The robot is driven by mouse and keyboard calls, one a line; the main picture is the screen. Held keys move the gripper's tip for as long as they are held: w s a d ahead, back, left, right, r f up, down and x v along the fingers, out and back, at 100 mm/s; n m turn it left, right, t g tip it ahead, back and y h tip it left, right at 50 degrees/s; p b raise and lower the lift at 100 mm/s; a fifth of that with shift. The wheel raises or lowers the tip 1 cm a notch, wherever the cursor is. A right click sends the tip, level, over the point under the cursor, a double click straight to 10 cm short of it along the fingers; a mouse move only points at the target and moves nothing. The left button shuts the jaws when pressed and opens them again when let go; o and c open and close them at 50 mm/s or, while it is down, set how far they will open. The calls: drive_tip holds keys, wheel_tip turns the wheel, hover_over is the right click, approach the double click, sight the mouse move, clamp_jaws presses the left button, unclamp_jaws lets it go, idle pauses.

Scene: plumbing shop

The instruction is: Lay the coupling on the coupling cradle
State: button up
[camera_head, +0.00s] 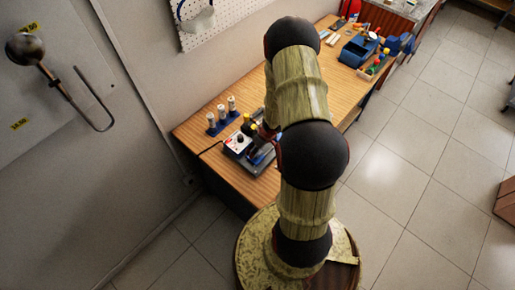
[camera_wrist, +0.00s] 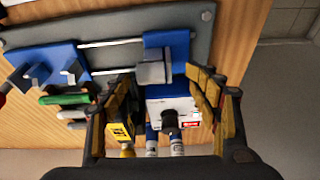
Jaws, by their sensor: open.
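My gripper (camera_wrist: 158,92) is open in the wrist view, its two fingers spread to the left and right with no object clearly held. Beyond them is a grey plate (camera_wrist: 110,30) with two metal rods, a blue pronged holder (camera_wrist: 32,62) at left and a blue block (camera_wrist: 178,45) at right. A grey block-like piece (camera_wrist: 152,73) sits at the blue block's lower edge. I cannot tell for certain which part is the coupling or the coupling cradle. In the head view my arm hides the gripper and part of the plate.
A white box with a black knob (camera_head: 238,141) stands on the wooden bench (camera_head: 195,127), beside a blue rack (camera_head: 222,123) of white cylinders. A blue bin (camera_head: 357,51) is at the far end. A green cylinder (camera_wrist: 64,99) lies near the left finger.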

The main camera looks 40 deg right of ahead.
drive_tip(key=shift+r, duration=0.1)
drive_tip(key=shift+d+r, duration=0.1)
drive_tip(key=shift+r, duration=0.15)
drive_tip(key=v, duration=1.1)
drive_tip(key=shift+s+r, duration=0.15)
